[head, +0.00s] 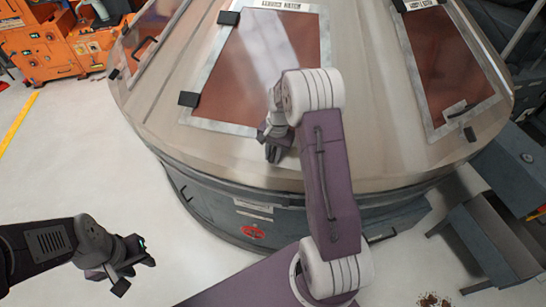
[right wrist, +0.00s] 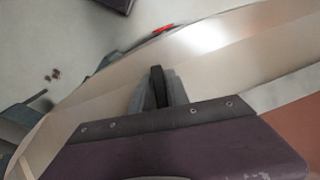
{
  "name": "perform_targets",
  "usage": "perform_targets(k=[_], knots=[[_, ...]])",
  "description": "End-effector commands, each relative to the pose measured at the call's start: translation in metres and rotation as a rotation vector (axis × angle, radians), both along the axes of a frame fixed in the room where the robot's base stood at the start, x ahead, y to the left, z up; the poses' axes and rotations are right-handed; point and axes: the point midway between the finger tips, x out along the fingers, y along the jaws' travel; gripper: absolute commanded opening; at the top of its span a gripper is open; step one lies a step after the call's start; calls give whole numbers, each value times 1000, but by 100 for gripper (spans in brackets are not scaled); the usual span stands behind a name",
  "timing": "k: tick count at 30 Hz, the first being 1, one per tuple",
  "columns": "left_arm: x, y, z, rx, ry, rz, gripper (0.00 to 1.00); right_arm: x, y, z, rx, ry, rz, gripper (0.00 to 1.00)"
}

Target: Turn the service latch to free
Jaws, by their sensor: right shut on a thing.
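The service hatch (head: 245,65) is a red-brown panel in a pale frame on the sloping top of the big beige housing (head: 380,110). My right gripper (head: 273,150) is at the lower right of this hatch, partly hidden by its own wrist. In the right wrist view, my right gripper (right wrist: 160,92) has its grey fingers closed around a narrow dark piece (right wrist: 157,82), which looks like the service latch's handle. The rest of the latch is hidden, so its turned angle cannot be told. My left gripper (head: 134,277) is open and empty, low at the left above the floor.
A second hatch (head: 440,60) with a dark latch-like piece (head: 456,108) is on the housing's right. Orange machinery (head: 60,45) stands at the back left. Grey steps or benches (head: 490,235) stand at the right. The pale floor (head: 80,150) at the left is clear.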

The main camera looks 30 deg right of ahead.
Motion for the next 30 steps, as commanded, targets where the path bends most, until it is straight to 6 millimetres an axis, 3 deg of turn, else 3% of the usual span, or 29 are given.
perform_targets(k=[14, 30], knots=[[0, 0, -57, 0, 0, 0, 36, 3, -2, -5, 184, -189, -365, 0], [0, 0, -146, 0, 0, 0, 36, 4, -1, -6, 400, -396, -778, 0]])
